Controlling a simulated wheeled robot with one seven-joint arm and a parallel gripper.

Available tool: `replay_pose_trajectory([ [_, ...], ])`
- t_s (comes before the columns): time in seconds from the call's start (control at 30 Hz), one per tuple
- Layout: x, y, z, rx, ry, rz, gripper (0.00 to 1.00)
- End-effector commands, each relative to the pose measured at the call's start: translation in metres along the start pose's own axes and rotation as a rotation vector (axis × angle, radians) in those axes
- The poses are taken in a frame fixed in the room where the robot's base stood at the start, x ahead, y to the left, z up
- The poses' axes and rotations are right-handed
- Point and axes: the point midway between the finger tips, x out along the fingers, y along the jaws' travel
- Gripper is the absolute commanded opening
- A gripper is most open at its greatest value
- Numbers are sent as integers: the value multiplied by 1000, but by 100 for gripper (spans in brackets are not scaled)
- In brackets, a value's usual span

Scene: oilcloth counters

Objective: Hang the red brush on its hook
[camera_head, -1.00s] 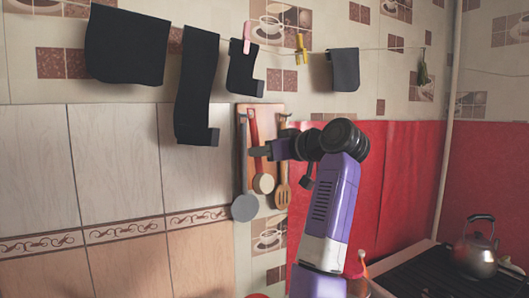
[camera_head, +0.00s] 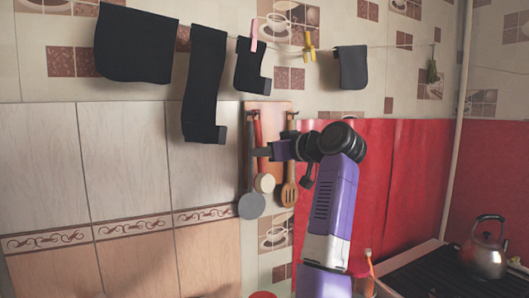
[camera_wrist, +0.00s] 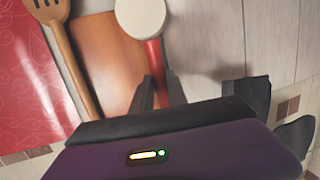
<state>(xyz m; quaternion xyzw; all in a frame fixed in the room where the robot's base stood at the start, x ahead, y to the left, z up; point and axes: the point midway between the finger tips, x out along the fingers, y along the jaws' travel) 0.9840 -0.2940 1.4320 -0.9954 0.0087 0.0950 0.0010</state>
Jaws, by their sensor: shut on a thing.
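The red brush, with a red handle and a round pale head (camera_head: 264,183), hangs head down in front of a wooden board (camera_head: 282,116) on the wall. My gripper (camera_head: 261,152) is shut on its red handle, above the head. In the wrist view, which is upside down, the pale head (camera_wrist: 140,16) and red handle (camera_wrist: 153,55) show, with the handle between my two fingers (camera_wrist: 157,92). The handle's upper end is near the board's top in the head view. I cannot make out the hook or whether the brush touches it.
A grey utensil (camera_head: 251,204) hangs close left of the brush, and a wooden slotted turner (camera_head: 289,192) hangs to the right. Dark cloths (camera_head: 206,85) hang from a line above. A kettle (camera_head: 484,248) stands on the stove at the right.

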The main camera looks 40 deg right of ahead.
Motion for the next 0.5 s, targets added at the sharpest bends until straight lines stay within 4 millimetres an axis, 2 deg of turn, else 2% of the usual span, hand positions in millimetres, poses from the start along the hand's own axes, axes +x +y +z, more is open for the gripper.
replay_pose_trajectory([
  [0.3, 0, 0, 0, 0, 0, 0, 0],
  [0.33, 0, 0, 0, 0, 0, 0, 23],
  [0.43, 0, 0, 0, 0, -1, 0, 42],
  [0.5, 0, 0, 0, 0, -1, 0, 44],
])
